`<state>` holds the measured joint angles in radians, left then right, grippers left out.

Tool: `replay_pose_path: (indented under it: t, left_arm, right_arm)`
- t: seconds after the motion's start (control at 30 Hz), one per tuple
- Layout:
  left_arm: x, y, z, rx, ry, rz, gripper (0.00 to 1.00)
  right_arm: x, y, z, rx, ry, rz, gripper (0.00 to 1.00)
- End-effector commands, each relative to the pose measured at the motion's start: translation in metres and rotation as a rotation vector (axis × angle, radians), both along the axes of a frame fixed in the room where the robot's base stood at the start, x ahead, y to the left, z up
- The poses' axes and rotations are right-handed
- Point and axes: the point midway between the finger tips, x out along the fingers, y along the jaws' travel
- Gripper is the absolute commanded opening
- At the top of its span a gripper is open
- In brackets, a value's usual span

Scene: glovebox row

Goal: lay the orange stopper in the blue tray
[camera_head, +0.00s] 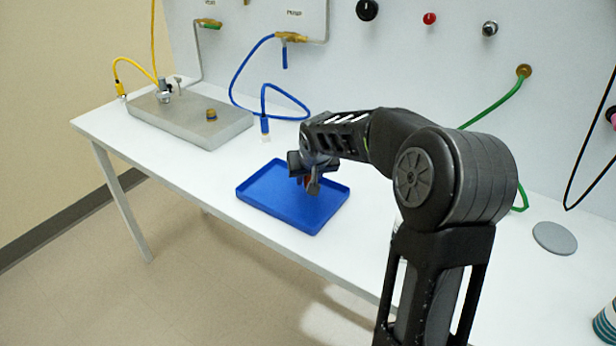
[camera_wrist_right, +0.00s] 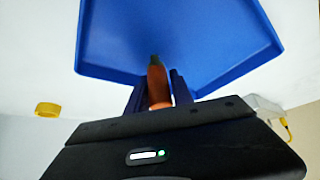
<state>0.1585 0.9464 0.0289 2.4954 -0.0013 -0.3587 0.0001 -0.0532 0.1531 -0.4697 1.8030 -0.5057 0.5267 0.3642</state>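The blue tray (camera_head: 262,207) lies flat on the white bench, near its front edge. My right gripper (camera_head: 309,185) reaches in from the right and is over the tray, fingers pointing down. In the right wrist view it is shut on the orange stopper (camera_wrist_right: 157,84), which sits between the two dark fingers with its dark tip pointing towards the blue tray (camera_wrist_right: 190,35). In the head view only a sliver of the orange stopper (camera_head: 307,181) shows. Whether its tip touches the tray floor I cannot tell. The tray looks empty otherwise. My left gripper is not in view.
A grey block (camera_head: 185,125) with fittings stands left of the tray. A blue hose (camera_head: 238,83) hangs behind the tray. A grey disc (camera_head: 554,238) lies on the bench at the right, near a striped cup (camera_head: 606,325). Bench between block and tray is clear.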

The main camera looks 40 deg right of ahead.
Motion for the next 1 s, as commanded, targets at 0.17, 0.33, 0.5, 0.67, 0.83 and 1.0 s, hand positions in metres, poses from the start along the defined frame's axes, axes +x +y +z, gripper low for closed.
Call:
replay_pose_path:
  t: [0.17, 0.33, 0.5, 0.67, 0.83, 1.0]
  left_arm:
    - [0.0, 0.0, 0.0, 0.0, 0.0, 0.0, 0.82]
    - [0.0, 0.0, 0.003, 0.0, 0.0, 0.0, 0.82]
    - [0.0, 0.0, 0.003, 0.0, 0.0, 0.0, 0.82]
    - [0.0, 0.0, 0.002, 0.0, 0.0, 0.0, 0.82]
    - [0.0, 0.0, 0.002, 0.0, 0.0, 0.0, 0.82]
    - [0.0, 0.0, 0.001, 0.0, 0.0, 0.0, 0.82]
  right_arm:
    - [0.0, 0.0, 0.0, 0.0, 0.0, 0.0, 0.32]
    - [0.0, 0.0, 0.003, 0.0, 0.0, 0.0, 0.32]
    - [-0.005, 0.003, 0.014, 0.001, -0.002, 0.0, 0.32]
    - [-0.018, 0.01, 0.037, 0.001, -0.005, 0.001, 0.32]
    - [-0.035, 0.019, 0.068, 0.003, -0.005, 0.0, 0.32]
    - [-0.05, 0.027, 0.093, 0.001, -0.003, 0.0, 0.32]
